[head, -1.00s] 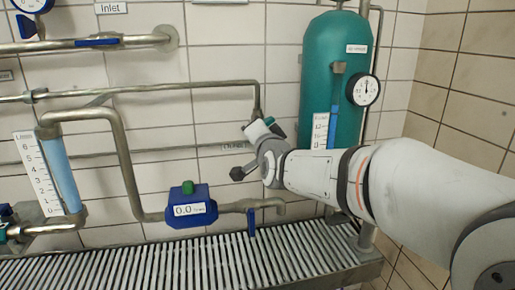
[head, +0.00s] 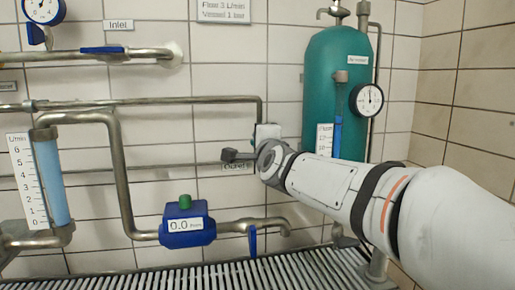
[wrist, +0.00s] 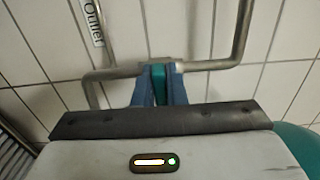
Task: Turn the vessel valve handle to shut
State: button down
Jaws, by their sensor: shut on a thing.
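A teal handle (wrist: 158,74), which I take to be the vessel valve handle, sits at a grey pipe (wrist: 118,72) in the wrist view. My gripper (wrist: 157,84) is shut on it, with a blue finger on each side. The handle stands roughly upright in the wrist view, so its angle to the pipe looks crosswise. In the head view my wrist and gripper (head: 267,132) cover the handle. The teal vessel (head: 324,75) stands just right of the gripper, with a round gauge (head: 367,99) on its side.
A blue flow meter (head: 187,226) reading 0.0 and a blue lever (head: 252,241) sit on the lower pipe. A sight tube (head: 51,183) stands at the left. The Outlet label (wrist: 92,22) is beside the gripper. A slatted grate (head: 240,275) lies below.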

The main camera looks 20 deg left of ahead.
jog(key=shift+f, duration=0.1)
dwell(0.3)
jog(key=c, duration=1.5)
grip_release()
jog(key=shift+s, duration=0.1)
jog(key=v, duration=0.7)
jog(key=shift+s+d, duration=0.2)
jog(key=shift+s, duration=0.1)
jog(key=shift+p, duration=0.35)
